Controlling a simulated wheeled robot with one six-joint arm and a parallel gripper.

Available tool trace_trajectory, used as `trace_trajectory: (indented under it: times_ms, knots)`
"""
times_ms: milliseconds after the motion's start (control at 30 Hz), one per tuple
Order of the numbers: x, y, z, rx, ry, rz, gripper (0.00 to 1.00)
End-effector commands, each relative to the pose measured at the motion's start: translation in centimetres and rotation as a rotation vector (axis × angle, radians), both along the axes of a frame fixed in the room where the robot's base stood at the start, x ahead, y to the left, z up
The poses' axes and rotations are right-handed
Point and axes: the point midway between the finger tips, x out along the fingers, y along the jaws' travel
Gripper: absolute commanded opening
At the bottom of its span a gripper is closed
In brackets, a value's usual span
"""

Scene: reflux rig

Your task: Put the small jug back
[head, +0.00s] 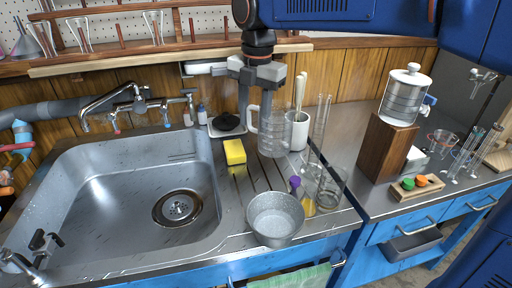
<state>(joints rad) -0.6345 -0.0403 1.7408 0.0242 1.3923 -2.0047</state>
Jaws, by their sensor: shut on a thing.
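The small jug (272,138) is clear glass with graduation marks and a handle on its left side. It is upright below my gripper (265,106), over the drainer right of the sink. My gripper points down from above and is shut on the jug near its top. The exact finger contact is hard to make out, and I cannot tell whether the jug's base touches the counter.
A white pot of utensils (299,132) stands close right of the jug. A yellow sponge (235,152) lies to its left. Glassware (329,188), a purple-topped bottle (295,187) and a grey bowl (275,217) stand in front. The steel sink (110,205) is left.

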Motion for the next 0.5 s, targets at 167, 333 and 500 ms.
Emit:
trace_trajectory:
  times_ms: [167,333,500]
  knots:
    - [-0.1,0.0,-4.1,-0.003,0.004,0.0,0.03]
    - [-0.1,0.0,-7.3,-0.001,0.002,0.001,0.03]
    - [0.0,0.0,-9.0,0.0,0.001,0.001,0.03]
